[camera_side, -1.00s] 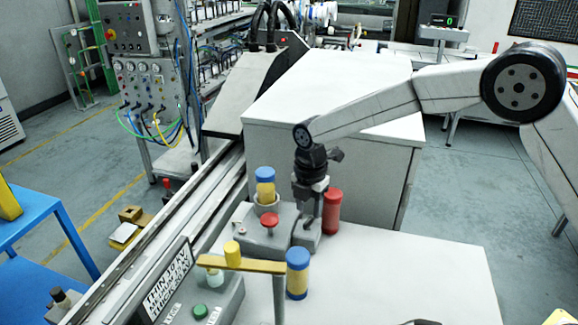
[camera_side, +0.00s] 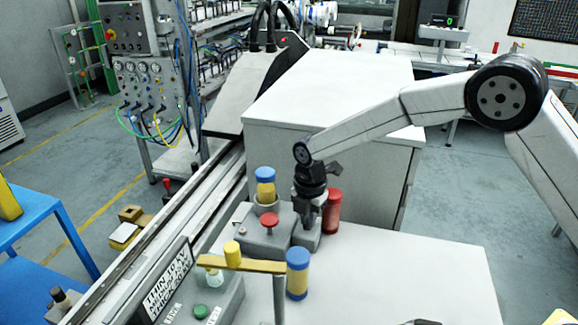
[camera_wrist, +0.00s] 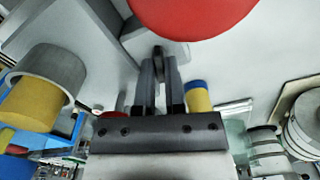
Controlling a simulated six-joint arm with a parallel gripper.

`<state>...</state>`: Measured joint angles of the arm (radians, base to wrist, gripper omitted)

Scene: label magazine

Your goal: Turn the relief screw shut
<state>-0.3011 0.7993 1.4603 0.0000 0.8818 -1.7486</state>
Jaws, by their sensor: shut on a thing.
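My gripper (camera_side: 311,226) points down onto a small grey block (camera_side: 309,241) on the white bench, between a red mushroom knob (camera_side: 269,219) and a red cylinder (camera_side: 332,212). In the wrist view, my gripper (camera_wrist: 159,62) has its two fingers close together on a small dark piece (camera_wrist: 158,51), which appears to be the relief screw. In the side view the fingers and block hide the screw. Its thread and how deep it sits cannot be seen.
A blue-and-yellow vial (camera_side: 265,175) stands in a grey cup close to the left of my gripper. Another (camera_side: 297,281) stands in front, beside a yellow bar (camera_side: 240,265) on a post. A tall white cabinet (camera_side: 330,160) rises behind. The bench (camera_side: 420,270) is clear at right.

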